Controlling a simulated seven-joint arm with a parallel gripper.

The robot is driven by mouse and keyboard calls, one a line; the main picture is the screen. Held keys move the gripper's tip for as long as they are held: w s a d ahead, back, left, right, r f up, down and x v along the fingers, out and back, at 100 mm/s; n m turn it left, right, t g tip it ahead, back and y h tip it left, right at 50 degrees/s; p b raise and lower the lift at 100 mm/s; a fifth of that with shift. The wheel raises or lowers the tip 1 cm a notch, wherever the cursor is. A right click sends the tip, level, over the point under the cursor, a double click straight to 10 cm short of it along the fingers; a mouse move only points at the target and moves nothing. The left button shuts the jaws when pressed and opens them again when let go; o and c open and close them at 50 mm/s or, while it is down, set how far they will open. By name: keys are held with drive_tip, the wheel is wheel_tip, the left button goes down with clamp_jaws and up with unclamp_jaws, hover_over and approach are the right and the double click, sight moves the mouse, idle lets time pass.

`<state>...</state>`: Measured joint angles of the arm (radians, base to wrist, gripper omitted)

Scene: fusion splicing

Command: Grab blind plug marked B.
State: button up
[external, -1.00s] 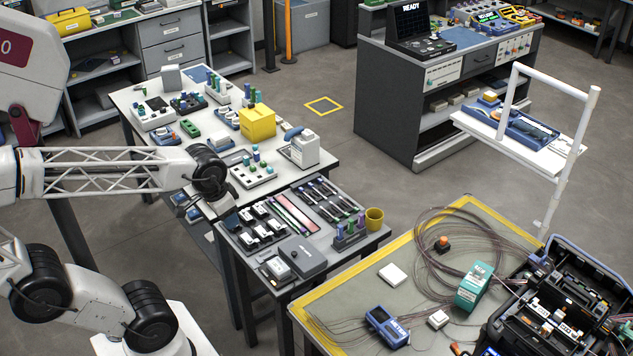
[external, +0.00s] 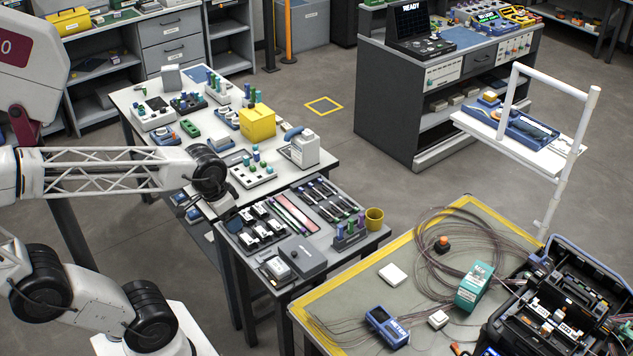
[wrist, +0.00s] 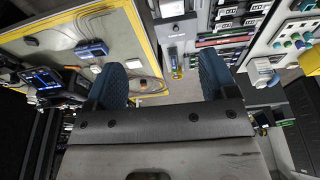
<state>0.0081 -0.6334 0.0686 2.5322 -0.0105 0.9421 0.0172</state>
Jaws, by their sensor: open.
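My gripper (wrist: 162,65) is open, with its two blue-padded fingers apart and nothing held between them. In the external view the dark wrist joint hangs near the front-left edge of the white table, and the fingertips cannot be made out clearly. Small green, blue and teal plugs (external: 256,158) stand in a white tray on that table. The letters on the plugs are too small to read, so I cannot tell which is marked B.
A yellow cup (external: 374,218) sits beside the dark rack. The yellow-edged work table (external: 330,300) at front right carries coiled fibre and an open black case (external: 560,310).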

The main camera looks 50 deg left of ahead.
drive_tip(key=shift+w, duration=0.1)
drive_tip(key=w+d+f+n+g+h, duration=0.1)
drive_tip(key=w+d+n+h, duration=0.15)
drive_tip(key=w, duration=1.05)
drive_tip(key=w+d+f+n+g+h, duration=0.15)
drive_tip(key=w+d+n, duration=0.25)
drive_tip(key=w, duration=0.8)
drive_tip(key=w+d+f+n+g+h, duration=0.1)
drive_tip(key=w+d+n+h, duration=0.25)
drive_tip(key=w, duration=0.95)
drive_tip(key=n+h, duration=0.6)
drive_tip(key=n, duration=0.4)
approach(442, 238)
drive_tip(key=d+f, duration=0.1)
drive_tip(key=w+d+f, duration=0.1)
drive_tip(key=shift+w+d+f, duration=0.15)
drive_tip(key=shift+d+f, duration=0.1)
drive_tip(key=shift+d, duration=0.15)
drive_tip(key=shift+x, duration=1.3)
drive_tip(key=shift+s+x, duration=0.15)
drive_tip(key=shift+x, duration=1.15)
drive_tip(key=shift+s+x, duration=0.15)
drive_tip(key=shift+x, duration=1.1)
